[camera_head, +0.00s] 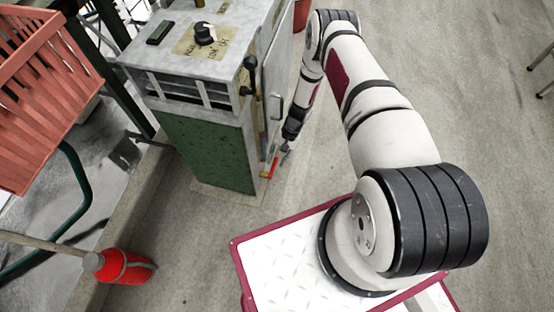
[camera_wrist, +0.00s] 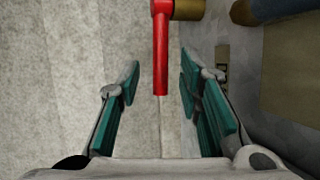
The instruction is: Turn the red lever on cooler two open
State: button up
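The red lever (camera_wrist: 160,50) shows in the wrist view, hanging from a brass-coloured fitting (camera_wrist: 188,9). Its lower end lies between my two teal finger pads in the picture, with a gap on either side. My gripper (camera_wrist: 160,75) is open and holds nothing. I cannot tell how deep the lever sits between the fingers. In the head view the lever (camera_head: 272,168) is a small red piece low beside the green-and-grey cabinet (camera_head: 205,148), and my gripper (camera_head: 286,148) is close by it. No number is readable on the cabinet.
The grey cabinet door (camera_head: 276,75) stands close beside my arm. A red basket (camera_head: 35,85) is at the upper left, and a red object with a handle (camera_head: 125,267) is at the lower left.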

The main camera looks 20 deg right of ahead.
jog(key=shift+f, duration=0.1)
jog(key=shift+c, duration=0.3)
grip_shut()
